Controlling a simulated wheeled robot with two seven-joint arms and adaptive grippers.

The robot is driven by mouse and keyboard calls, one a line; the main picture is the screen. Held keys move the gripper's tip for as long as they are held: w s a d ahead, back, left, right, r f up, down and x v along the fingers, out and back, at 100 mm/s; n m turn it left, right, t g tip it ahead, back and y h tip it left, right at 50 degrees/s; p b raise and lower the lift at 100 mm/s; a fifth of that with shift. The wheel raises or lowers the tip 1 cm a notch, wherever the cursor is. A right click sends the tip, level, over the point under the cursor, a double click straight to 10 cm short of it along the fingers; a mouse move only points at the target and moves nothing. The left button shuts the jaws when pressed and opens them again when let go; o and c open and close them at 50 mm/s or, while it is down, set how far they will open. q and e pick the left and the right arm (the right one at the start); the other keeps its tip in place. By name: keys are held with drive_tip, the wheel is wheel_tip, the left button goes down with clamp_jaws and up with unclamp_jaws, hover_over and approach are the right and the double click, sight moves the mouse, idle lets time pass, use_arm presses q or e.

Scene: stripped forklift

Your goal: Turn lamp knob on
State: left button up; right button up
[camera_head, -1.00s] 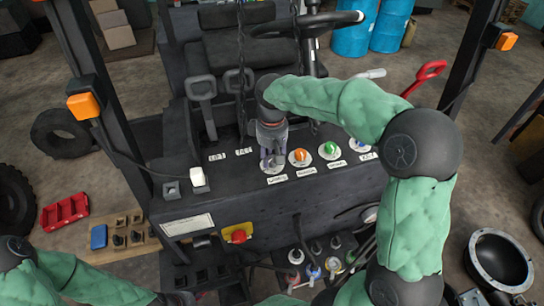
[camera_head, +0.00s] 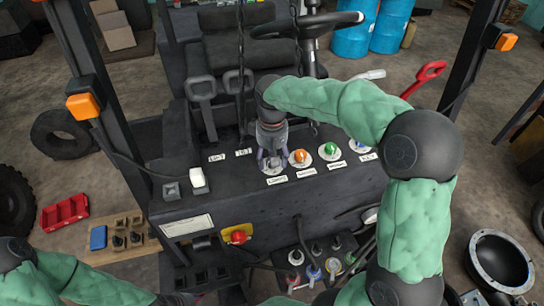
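A row of round knobs sits on the dark console panel. The leftmost knob, on its pale round plate (camera_head: 273,168), is mostly hidden by my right gripper (camera_head: 273,161). The small label (camera_head: 277,180) in front of it is too small to read surely. My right gripper points down over this knob, its fingers spread on either side of it. I cannot tell if they touch it. To its right are an orange knob (camera_head: 300,156), a green knob (camera_head: 330,149) and a blue knob (camera_head: 361,144). My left gripper (camera_head: 176,299) is at the bottom left edge, barely visible.
Two upright levers (camera_head: 202,95) stand behind the panel on the left. The steering wheel (camera_head: 307,24) is behind the knobs. A white switch (camera_head: 198,178) is at the panel's left, and a red button on a yellow box (camera_head: 238,236) is on the front face.

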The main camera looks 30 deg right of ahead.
wheel_tip(320, 180, up, 12)
idle(0.7)
idle(0.5)
